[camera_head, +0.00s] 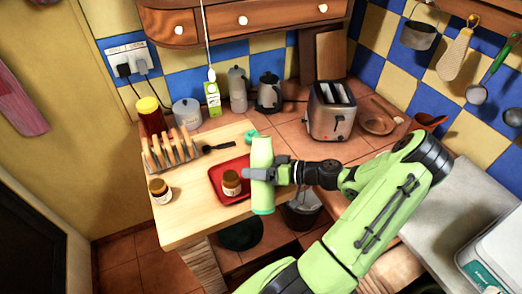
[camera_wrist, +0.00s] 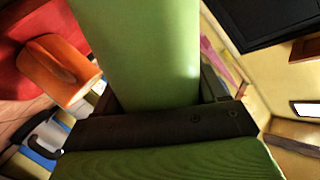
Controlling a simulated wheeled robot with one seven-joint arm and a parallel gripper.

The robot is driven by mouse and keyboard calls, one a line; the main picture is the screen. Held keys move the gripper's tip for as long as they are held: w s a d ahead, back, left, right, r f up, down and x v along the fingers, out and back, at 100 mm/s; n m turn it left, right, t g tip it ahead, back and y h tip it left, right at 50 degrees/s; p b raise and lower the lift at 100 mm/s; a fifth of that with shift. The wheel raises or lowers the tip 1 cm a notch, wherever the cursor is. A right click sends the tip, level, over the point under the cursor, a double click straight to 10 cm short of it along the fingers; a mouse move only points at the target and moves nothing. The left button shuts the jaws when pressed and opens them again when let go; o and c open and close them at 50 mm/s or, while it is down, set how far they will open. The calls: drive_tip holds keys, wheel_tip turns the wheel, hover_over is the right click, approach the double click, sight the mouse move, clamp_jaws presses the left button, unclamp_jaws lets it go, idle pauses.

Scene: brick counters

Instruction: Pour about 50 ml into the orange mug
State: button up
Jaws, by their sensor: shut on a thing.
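My gripper (camera_head: 258,174) is shut on a tall light-green cylindrical container (camera_head: 262,152), held near the front right edge of the wooden board. The container stands roughly upright and fills the middle of the wrist view (camera_wrist: 150,45). An orange cylindrical object (camera_wrist: 68,65), seemingly the orange mug, shows left of the container in the wrist view, by a red surface. The container's contents and any liquid are hidden.
The wooden board (camera_head: 190,224) also carries a toast rack (camera_head: 170,153), a second jar (camera_head: 160,191) and a black utensil (camera_head: 218,147). A toaster (camera_head: 332,111), kettle (camera_head: 269,93) and canisters stand behind. The board's front left is clear.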

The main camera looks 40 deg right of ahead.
drive_tip(key=shift+s+a+f+m+g+p, duration=0.15)
drive_tip(key=shift+f+m+g+p, duration=0.2)
drive_tip(key=shift+m+p, duration=0.55)
drive_tip(key=p, duration=0.1)
drive_tip(key=f+m+g, duration=0.1)
drive_tip(key=f+p, duration=0.1)
drive_tip(key=shift+s+a+f+m+g+y+p, duration=0.2)
drive_tip(key=shift+s+a+m+g+y+p, duration=0.1)
drive_tip(key=shift+s+a+m, duration=0.1)
drive_tip(key=m+p, duration=0.1)
drive_tip(key=p, duration=0.2)
drive_tip(key=shift+s+r+g+y, duration=0.1)
drive_tip(key=shift+r+g+y, duration=0.2)
drive_tip(key=shift+r+g, duration=0.1)
drive_tip(key=shift+f+m, duration=0.25)
drive_tip(key=shift+m, duration=0.15)
drive_tip(key=shift+w+d+g, duration=0.15)
drive_tip(key=shift+w+g, duration=0.1)
drive_tip(key=shift+m, duration=0.3)
drive_tip(key=shift+w+d+r+m+g+y+p, duration=0.1)
drive_tip(key=shift+r+m+g+y+p, duration=0.2)
drive_tip(key=shift+r+m+y+p, duration=0.45)
drive_tip(key=shift+h, duration=0.25)
drive_tip(key=shift+r+p, duration=0.15)
drive_tip(key=shift+p, duration=0.15)
idle(1.1)
